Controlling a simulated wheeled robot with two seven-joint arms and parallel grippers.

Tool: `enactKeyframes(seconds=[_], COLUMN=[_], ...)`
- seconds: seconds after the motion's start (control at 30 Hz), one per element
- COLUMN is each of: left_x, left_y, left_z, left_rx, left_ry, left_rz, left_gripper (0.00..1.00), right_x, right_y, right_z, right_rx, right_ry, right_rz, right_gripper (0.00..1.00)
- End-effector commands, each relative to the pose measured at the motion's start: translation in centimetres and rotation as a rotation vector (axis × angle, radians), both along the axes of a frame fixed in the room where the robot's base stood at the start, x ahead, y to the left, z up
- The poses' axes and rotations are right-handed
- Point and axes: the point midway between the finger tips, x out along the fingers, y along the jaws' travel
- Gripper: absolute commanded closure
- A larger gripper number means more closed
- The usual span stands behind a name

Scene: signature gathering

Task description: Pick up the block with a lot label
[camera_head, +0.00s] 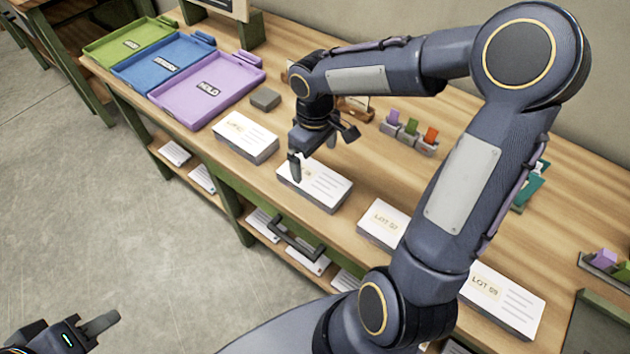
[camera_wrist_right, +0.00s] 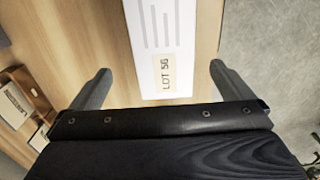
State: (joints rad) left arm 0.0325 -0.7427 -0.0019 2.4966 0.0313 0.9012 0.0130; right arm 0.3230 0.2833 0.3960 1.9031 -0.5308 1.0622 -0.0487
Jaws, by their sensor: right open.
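Several white paper-topped blocks with lot labels lie in a row along the bench's front edge. The second block (camera_head: 325,190) is under my right gripper (camera_head: 320,153); in the right wrist view it is a white block (camera_wrist_right: 160,35) reading "LOT 56". My right gripper (camera_wrist_right: 160,90) is open and empty, its fingers apart on either side of the block's labelled end. Other labelled blocks are at the left (camera_head: 246,138), the middle (camera_head: 383,224) and the right (camera_head: 512,305). My left gripper (camera_head: 75,330) is at the bottom left, over the floor, cut off by the frame edge.
Green (camera_head: 130,42), blue (camera_head: 165,62) and purple (camera_head: 207,90) trays stand at the bench's left; the purple one reads "HOLD". A small grey block (camera_head: 265,98) lies beside it. Coloured tabs in holders (camera_head: 410,133) stand behind. More papers lie on the lower shelf.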

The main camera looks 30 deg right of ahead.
Motion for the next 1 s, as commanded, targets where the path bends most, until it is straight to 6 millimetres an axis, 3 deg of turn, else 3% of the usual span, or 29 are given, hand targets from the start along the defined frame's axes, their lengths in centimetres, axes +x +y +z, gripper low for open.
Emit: enactKeyframes(seconds=[0.53,0.87,1.0], left_x=[0.0,0.0,0.0], left_y=[0.0,0.0,0.0], left_z=[-0.3,-0.3,-0.3], left_rx=[0.0,0.0,0.0], left_ry=[0.0,0.0,0.0], left_rz=[0.0,0.0,0.0], left_gripper=[0.64,0.64,0.64], right_x=[-0.4,-0.4,-0.4], right_y=[0.2,0.2,0.2], right_z=[-7.0,-7.6,-7.6], right_rx=[0.002,0.001,0.001], right_ry=[0.005,0.002,0.001], right_rz=[0.001,0.002,0.002], right_gripper=[0.0,0.0,0.18])
